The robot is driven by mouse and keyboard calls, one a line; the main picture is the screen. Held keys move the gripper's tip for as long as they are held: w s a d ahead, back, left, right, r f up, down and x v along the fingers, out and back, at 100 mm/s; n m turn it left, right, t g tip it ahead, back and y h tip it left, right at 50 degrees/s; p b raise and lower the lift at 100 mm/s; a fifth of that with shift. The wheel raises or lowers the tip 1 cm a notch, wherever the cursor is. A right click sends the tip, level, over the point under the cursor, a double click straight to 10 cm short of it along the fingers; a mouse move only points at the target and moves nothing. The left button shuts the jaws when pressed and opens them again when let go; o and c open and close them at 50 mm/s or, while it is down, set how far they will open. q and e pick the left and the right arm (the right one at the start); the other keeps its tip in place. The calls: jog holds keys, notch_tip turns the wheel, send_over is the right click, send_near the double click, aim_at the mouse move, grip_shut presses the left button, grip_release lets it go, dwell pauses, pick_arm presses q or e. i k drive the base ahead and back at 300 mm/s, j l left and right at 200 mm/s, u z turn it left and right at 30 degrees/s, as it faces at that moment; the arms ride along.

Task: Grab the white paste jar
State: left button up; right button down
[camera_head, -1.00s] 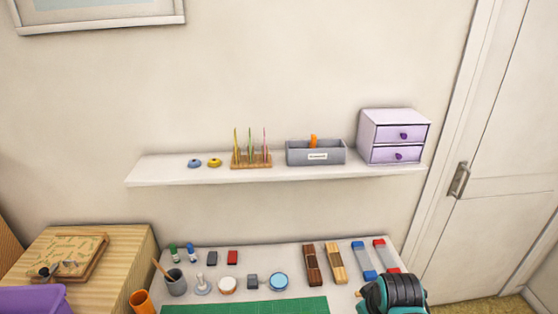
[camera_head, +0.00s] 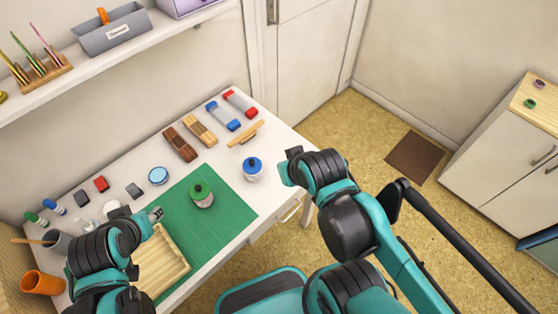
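A whitish jar with a blue knobbed lid (camera_head: 253,172) stands upright on the desk, right of the green mat (camera_head: 235,217). A small white round item (camera_head: 111,207), partly hidden behind my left arm, lies farther left. Which of these is the white paste jar is not clear. My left gripper (camera_head: 155,214) is over the mat's left side, left of the green-lidded jar and apart from it. Neither gripper's finger opening is clear.
A wooden tray (camera_head: 184,262) lies at the mat's front left. A blue round tin (camera_head: 158,175), brown block (camera_head: 180,144) and wooden stick piece (camera_head: 246,134) lie behind. An orange cup (camera_head: 41,283) stands far left. The shelf (camera_head: 150,38) overhangs the back.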

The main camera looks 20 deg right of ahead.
aim_at(256, 178)
jog(key=z, duration=0.45)
jog(key=k+l+z, duration=0.1)
jog(key=l, duration=0.25)
jog(key=k+l+z, duration=0.15)
jog(key=k+l, duration=0.15)
jog(key=k+l+z, duration=0.1)
jog(key=l, duration=0.35)
jog(key=k+l+z, duration=0.1)
jog(key=k+l, duration=0.15)
jog(key=l, duration=0.15)
